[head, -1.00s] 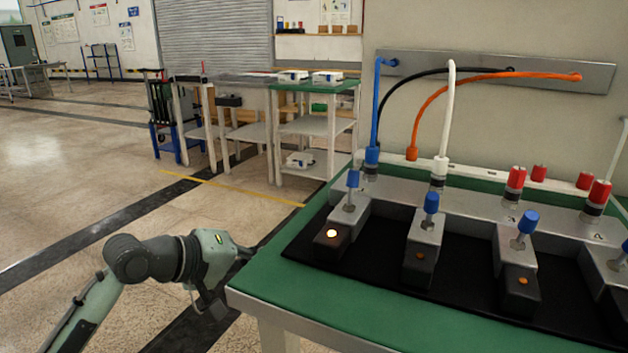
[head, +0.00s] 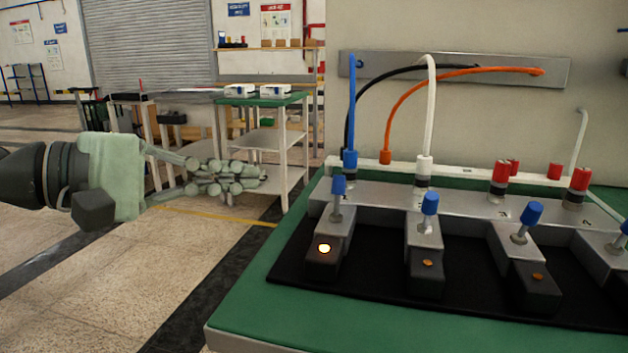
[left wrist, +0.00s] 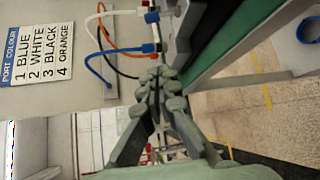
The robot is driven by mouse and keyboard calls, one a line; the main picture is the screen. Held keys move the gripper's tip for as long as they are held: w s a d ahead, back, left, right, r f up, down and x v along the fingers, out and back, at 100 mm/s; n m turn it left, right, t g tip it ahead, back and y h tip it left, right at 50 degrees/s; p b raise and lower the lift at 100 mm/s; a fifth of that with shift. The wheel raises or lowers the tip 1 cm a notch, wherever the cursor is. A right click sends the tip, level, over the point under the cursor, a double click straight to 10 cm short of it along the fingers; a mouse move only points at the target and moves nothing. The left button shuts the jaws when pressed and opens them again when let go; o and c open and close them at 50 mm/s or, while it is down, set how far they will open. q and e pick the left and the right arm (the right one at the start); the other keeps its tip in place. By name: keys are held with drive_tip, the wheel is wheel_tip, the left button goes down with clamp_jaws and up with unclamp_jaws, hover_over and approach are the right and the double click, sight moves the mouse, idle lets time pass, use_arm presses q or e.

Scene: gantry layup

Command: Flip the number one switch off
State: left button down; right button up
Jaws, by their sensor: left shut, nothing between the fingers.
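A row of switches with blue-capped levers stands on the bench. The leftmost switch (head: 338,188) is in line with the blue cable (head: 351,105) behind it, and its front lamp (head: 324,248) glows. Its lever stands about upright. The second switch (head: 430,205) and third switch (head: 531,214) have dull orange lamps. My left gripper (head: 240,180) is left of the leftmost switch, apart from it, with its fingers together and empty. In the left wrist view, its fingers (left wrist: 160,88) also meet. A sign (left wrist: 36,50) there lists 1 blue, 2 white, 3 black, 4 orange. My right gripper is out of view.
The switches sit on a black mat (head: 380,285) on the green bench top (head: 255,310). White (head: 431,105) and orange (head: 440,82) cables rise behind them, with red plugs (head: 501,174) to the right. A shelf cart (head: 262,140) stands behind my left gripper. Open floor lies left of the bench.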

sight(310, 197)
use_arm(q)
drive_tip(key=x, duration=1)
drive_tip(key=shift+s, duration=0.1)
drive_tip(key=shift+s+d+r, duration=0.15)
drive_tip(key=shift+s, duration=0.4)
drive_tip(key=shift+s+d+r, duration=0.1)
drive_tip(key=shift+s+d, duration=0.1)
drive_tip(key=shift+s, duration=0.4)
drive_tip(key=shift+s+d+r, duration=0.15)
drive_tip(key=shift+s+r, duration=0.05)
drive_tip(key=shift+s, duration=0.5)
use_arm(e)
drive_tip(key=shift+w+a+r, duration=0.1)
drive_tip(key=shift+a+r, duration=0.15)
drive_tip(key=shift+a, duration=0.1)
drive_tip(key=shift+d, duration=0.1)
